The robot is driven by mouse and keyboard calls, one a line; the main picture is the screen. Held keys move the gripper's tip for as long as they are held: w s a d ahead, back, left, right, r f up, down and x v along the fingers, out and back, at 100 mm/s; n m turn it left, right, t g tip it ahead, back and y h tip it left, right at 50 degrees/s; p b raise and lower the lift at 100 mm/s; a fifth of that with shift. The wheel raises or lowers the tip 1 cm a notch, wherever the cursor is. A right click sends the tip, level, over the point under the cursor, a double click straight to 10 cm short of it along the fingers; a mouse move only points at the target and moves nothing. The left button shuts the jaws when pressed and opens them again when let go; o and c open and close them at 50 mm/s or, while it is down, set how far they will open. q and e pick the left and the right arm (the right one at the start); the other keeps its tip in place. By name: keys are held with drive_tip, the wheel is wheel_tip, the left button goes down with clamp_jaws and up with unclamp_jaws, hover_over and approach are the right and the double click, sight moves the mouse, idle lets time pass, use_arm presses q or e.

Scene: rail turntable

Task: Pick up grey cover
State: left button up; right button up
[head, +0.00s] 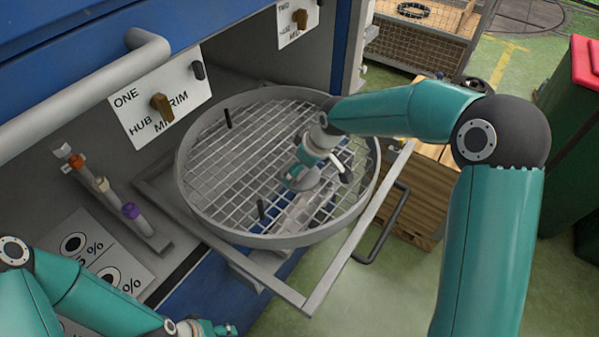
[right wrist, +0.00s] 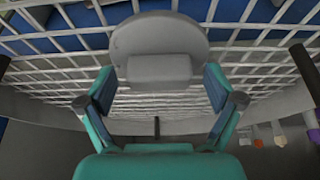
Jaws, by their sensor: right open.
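The grey cover (right wrist: 160,36) shows in the right wrist view as a rounded grey plate with a raised block on it, on the wire grid of the round turntable (head: 235,236). My right gripper (right wrist: 160,76) is open, with one finger on each side of the block and small gaps visible between. In the head view my right gripper (head: 296,182) is low over the grid, right of its middle, and hides most of the cover. My left gripper (head: 226,329) is at the bottom edge, away from the turntable; its fingers are too small to judge.
Black upright pegs (head: 228,118) stand on the grid. A grey rail frame (head: 318,292) surrounds the turntable. A rack with coloured-capped pieces (head: 131,211) and a panel with knobs (head: 160,102) are at the left. A black handle (head: 385,225) sticks out at the right.

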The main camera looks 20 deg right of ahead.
drive_tip(key=shift+c, duration=0.2)
drive_tip(key=c, duration=1.6)
drive_tip(key=shift+r, duration=0.1)
